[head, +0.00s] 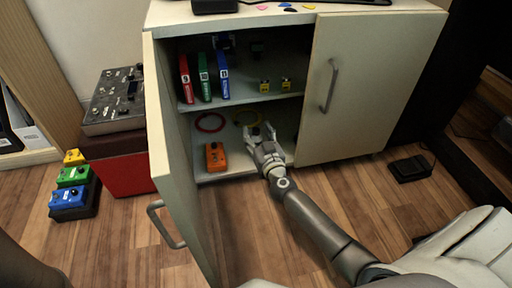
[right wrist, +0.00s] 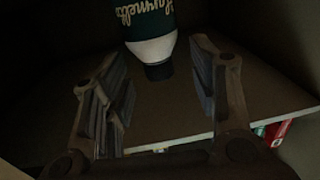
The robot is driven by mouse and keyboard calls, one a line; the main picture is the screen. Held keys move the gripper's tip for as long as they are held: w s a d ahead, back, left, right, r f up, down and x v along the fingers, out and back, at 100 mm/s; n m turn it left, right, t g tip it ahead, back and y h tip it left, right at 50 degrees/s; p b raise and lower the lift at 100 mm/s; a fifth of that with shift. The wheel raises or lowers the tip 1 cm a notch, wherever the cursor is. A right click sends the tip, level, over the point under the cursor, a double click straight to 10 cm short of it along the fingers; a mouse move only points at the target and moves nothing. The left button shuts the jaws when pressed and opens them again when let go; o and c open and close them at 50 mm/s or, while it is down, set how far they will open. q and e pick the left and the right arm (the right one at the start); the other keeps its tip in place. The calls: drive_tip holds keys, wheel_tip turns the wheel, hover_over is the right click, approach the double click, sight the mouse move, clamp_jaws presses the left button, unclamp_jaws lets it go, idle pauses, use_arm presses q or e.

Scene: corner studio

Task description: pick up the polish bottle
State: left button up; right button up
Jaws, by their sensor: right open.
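The polish bottle (right wrist: 148,28) shows at the top of the right wrist view, with a dark green label, a white shoulder and a dark cap pointing toward me. In the head view I cannot make it out; the hand and the dim lower shelf hide it. My right gripper (head: 262,136) reaches into the lower compartment of the open cabinet (head: 160,120). In the right wrist view the right gripper (right wrist: 158,88) is open and empty, one finger on each side below the bottle, with the cap near the gap between them. My left gripper is not in view.
An orange pedal (head: 215,156) and a red ring (head: 209,122) lie left of the hand. The right door (head: 365,90) stands close to my arm's right. The left door (head: 170,165) swings outward. Red, green and blue binders (head: 204,80) stand on the shelf above.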

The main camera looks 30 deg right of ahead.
drive_tip(key=shift+w+d, duration=0.15)
drive_tip(key=shift+w, duration=0.75)
clamp_jaws()
